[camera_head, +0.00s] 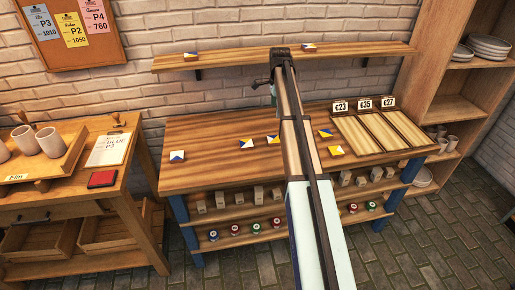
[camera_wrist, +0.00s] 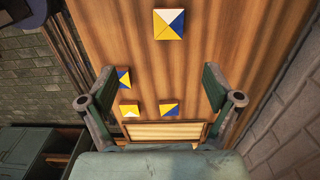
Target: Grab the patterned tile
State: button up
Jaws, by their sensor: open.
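Several square tiles patterned in blue, yellow and white are in view. In the head view, one (camera_head: 177,156) lies at the table's left, two (camera_head: 247,143) lie left of my arm, and two more (camera_head: 325,132) lie right of it. Others sit on the wall shelf, at its left (camera_head: 190,56) and near my wrist (camera_head: 309,47). In the wrist view, a larger-looking tile (camera_wrist: 168,23) lies ahead of my fingers, and smaller ones (camera_wrist: 168,109) show between or near them. My gripper (camera_wrist: 158,80) is open with nothing between its fingers. In the head view my arm mostly hides it.
The wooden table (camera_head: 215,172) has clear room at its left. A divided tray (camera_head: 372,137) with price cards stands at the right. The wall shelf (camera_head: 240,58) runs behind and above the table. Blocks and small jars fill the lower shelves.

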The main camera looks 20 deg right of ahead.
jog(key=p, duration=0.3)
send_over(274, 139)
notch_tip(274, 139, down, 11)
jog(key=shift+s+r, duration=0.1)
jog(key=shift+w+f+p, duration=0.15)
jog(key=shift+f+p, duration=0.55)
jog(key=shift+f, duration=0.7)
jog(key=shift+w+f+p, duration=0.1)
jog(key=shift+f+p, duration=0.6)
jog(key=shift+f, duration=0.65)
jog(key=c, duration=1.3)
